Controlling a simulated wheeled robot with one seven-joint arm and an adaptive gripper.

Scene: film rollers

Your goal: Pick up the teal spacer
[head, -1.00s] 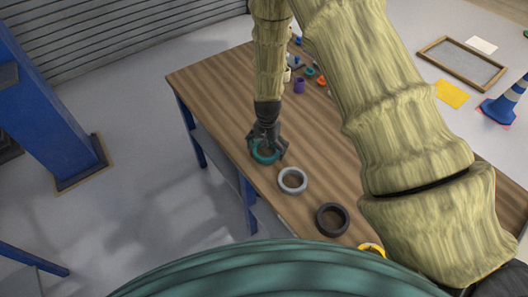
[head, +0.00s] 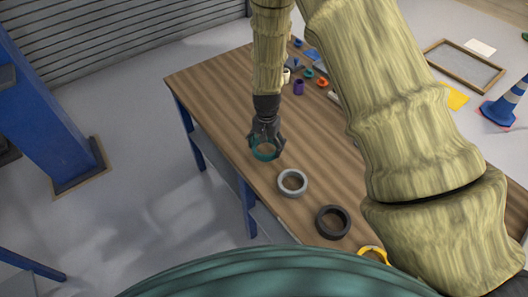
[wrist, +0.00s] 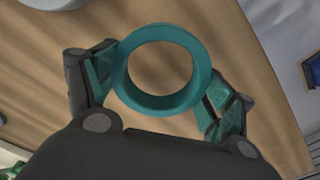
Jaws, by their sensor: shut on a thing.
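The teal spacer (head: 264,155) is a thick ring near the left edge of the wooden table. My gripper (head: 265,150) is shut on it, with one finger at each side of the ring. In the wrist view the teal spacer (wrist: 165,103) sits between the fingertips of my gripper (wrist: 160,85), and wood grain shows through its hole. The fingers partly hide it in the head view. I cannot tell clearly whether it touches the tabletop.
On the table (head: 225,100), a grey ring (head: 292,192), a black ring (head: 321,229) and a yellow ring (head: 372,248) lie toward the near end. Several small parts, including a purple one (head: 299,87) and an orange one (head: 322,83), stand farther back.

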